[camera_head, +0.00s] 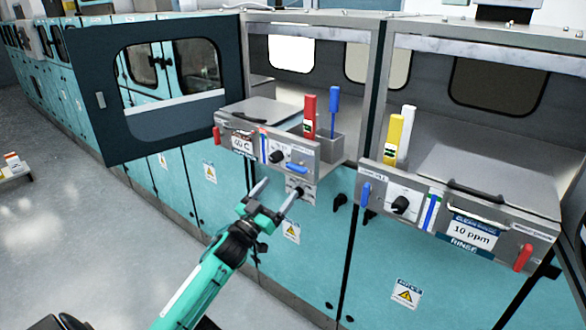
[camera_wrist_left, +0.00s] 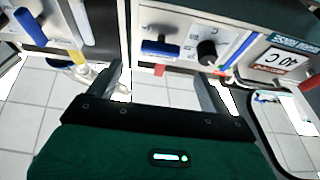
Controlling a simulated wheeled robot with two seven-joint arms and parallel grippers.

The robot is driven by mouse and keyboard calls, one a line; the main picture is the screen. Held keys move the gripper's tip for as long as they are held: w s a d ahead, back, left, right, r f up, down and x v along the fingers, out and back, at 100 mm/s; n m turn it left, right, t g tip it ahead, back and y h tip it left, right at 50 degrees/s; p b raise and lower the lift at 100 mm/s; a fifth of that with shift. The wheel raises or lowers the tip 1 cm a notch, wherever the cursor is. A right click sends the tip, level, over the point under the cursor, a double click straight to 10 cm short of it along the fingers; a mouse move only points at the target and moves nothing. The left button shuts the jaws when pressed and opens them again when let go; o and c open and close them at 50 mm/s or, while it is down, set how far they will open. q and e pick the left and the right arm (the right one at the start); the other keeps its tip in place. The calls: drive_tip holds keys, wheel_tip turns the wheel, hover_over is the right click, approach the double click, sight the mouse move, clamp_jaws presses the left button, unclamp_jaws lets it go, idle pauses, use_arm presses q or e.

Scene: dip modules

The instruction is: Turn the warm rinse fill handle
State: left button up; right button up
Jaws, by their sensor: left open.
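The module with the 40 C display (camera_head: 242,144) has a blue handle (camera_head: 292,168) lying level at its right, a black knob (camera_head: 277,156) and a red handle (camera_head: 217,133) at its left end. My left gripper (camera_head: 280,190) is open and empty, just below and in front of the blue handle, apart from it. In the left wrist view the blue handle (camera_wrist_left: 160,47) shows beyond the open fingers, with the knob (camera_wrist_left: 208,50) beside it. The small print by the handles is too small to read. My right gripper is not in view.
The right module has a 10 ppm display (camera_head: 471,234) above a RINSE label, a blue handle (camera_head: 366,193) standing upright and a red handle (camera_head: 523,257). A grey open door (camera_head: 105,100) juts out at left.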

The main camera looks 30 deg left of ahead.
sight(294, 170)
use_arm(q)
drive_tip(key=p+x, duration=0.2)
drive_tip(key=x, duration=0.6)
drive_tip(key=shift+w+f, duration=0.1)
drive_tip(key=shift+w, duration=0.05)
drive_tip(key=c, duration=1)
